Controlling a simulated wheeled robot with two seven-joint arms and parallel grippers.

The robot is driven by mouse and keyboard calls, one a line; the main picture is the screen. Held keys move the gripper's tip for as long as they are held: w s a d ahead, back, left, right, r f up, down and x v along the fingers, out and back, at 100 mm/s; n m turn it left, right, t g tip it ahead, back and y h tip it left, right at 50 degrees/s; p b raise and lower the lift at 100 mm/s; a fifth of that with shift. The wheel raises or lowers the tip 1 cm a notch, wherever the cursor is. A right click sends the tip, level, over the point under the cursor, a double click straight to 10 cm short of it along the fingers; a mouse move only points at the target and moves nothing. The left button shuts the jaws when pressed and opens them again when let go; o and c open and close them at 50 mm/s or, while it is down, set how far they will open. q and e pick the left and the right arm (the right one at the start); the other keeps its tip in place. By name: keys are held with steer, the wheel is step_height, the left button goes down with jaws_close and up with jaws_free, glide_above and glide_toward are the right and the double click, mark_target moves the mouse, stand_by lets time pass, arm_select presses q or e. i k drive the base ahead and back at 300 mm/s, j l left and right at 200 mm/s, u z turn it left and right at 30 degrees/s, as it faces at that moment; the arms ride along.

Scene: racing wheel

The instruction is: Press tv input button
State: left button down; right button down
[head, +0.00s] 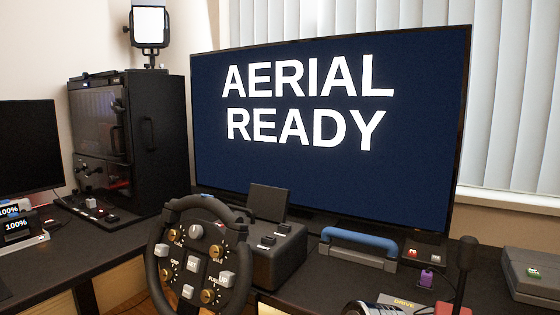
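The large TV (325,185) stands at the back of the desk and shows "AERIAL READY" in white on dark blue. To the right below the screen, a small red button (412,252) and a small pale button (435,258) sit near the TV's lower right corner. Their labels are too small to read, so I cannot tell which one, if either, is the TV input button. Neither of my grippers shows in the head view.
A racing wheel (191,262) with several buttons stands in front of a dark box (275,262). A blue-handled grey thing (358,240), a black lever (465,265) and a grey case (535,272) stand rightward. A black cabinet (160,145) is left.

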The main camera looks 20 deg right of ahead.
mark_target(436, 258)
steer(key=k+l+z, duration=0.15)
steer(key=k+z, duration=0.35)
steer(key=k, duration=0.15)
steer(key=j+z, duration=0.2)
steer(key=z, duration=0.2)
steer(key=i+j+z, duration=0.1)
steer(key=z, duration=0.25)
steer(key=j+z, duration=0.4)
